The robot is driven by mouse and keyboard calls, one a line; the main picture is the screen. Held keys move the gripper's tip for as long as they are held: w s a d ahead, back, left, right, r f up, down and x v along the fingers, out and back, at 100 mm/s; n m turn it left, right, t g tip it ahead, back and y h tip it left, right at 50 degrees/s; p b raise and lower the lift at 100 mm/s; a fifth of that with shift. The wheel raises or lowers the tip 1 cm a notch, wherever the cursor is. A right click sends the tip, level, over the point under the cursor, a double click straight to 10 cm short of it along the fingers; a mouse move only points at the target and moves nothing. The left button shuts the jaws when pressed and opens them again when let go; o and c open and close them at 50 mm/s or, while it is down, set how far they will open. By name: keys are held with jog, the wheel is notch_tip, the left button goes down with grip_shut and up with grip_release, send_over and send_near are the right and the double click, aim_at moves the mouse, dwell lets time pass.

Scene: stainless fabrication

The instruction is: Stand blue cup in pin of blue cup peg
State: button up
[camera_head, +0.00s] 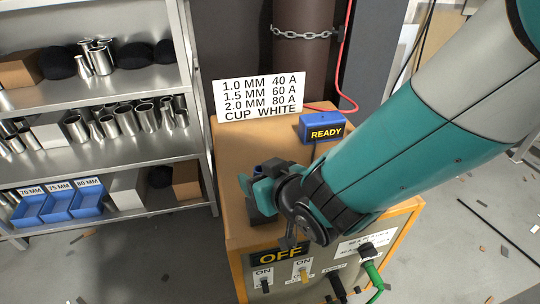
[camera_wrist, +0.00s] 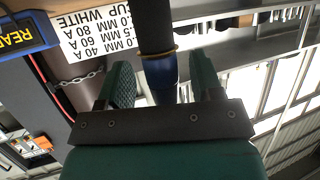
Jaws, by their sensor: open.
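My gripper (camera_head: 257,188) is over the top of the orange cabinet in the head view, at the end of my arm. In the wrist view its two green fingers (camera_wrist: 163,82) stand apart. A blue cylindrical piece (camera_wrist: 159,72), which looks like the blue cup, shows between them. It lines up with a dark cylinder (camera_wrist: 153,28), with a thin gold ring where they meet. A dark bluish part (camera_head: 274,168) shows beside my gripper in the head view. The pin of the blue cup peg cannot be made out clearly.
The orange cabinet (camera_head: 232,203) carries a white sign (camera_head: 258,96) and a blue READY box (camera_head: 321,128) at its back. Steel shelves (camera_head: 110,159) with tubes and blue bins stand left. A chained dark cylinder (camera_head: 303,60) stands behind.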

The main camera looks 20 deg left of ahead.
jog(key=shift+s+a, duration=0.1)
jog(key=shift+a, duration=0.05)
jog(key=c, duration=1.1)
jog(key=shift+o, duration=0.2)
